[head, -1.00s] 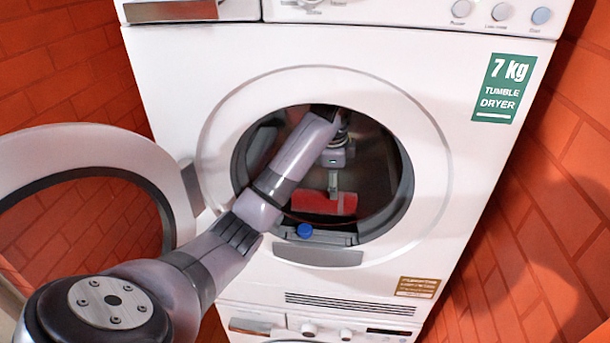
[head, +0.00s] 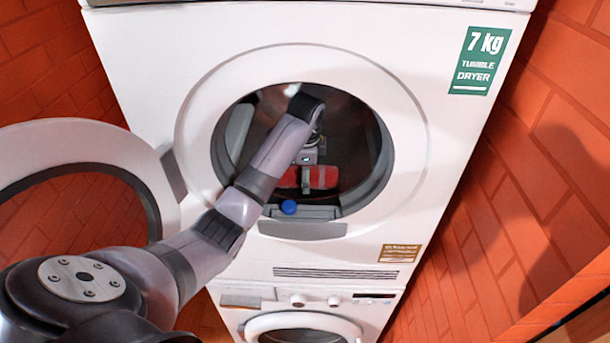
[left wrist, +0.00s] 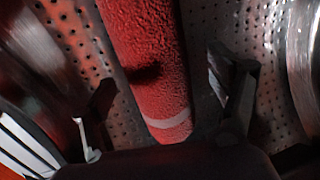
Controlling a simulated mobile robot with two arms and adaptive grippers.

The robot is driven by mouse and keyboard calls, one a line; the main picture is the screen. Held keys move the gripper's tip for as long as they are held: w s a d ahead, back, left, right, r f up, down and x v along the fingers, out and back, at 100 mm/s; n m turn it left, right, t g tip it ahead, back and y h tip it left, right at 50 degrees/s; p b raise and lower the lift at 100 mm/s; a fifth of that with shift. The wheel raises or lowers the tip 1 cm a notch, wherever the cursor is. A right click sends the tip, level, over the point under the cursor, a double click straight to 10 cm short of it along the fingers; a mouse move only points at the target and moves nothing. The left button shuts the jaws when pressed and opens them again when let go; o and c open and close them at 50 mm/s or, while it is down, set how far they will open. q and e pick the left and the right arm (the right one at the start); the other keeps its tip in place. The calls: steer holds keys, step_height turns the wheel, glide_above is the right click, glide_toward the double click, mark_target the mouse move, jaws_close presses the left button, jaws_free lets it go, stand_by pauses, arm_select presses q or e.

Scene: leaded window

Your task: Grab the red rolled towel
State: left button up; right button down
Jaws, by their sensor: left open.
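The red rolled towel (head: 324,177) lies inside the open drum of the tumble dryer (head: 290,250). In the left wrist view the towel (left wrist: 150,60) runs from the top down towards the gripper, with a pale band near its close end. My left arm reaches through the round opening, and my left gripper (head: 305,184) is at the towel, covering part of it. In the left wrist view my left gripper (left wrist: 165,105) is open, with one finger on each side of the towel and visible gaps between. My right gripper is not in view.
The dryer's round door (head: 85,135) stands open on the left. The perforated drum wall (left wrist: 210,30) surrounds the gripper closely. Another front-loading machine (head: 300,325) stands below. Orange brick walls flank both sides.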

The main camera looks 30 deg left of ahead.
arm_select(q)
steer(key=c, duration=1.3)
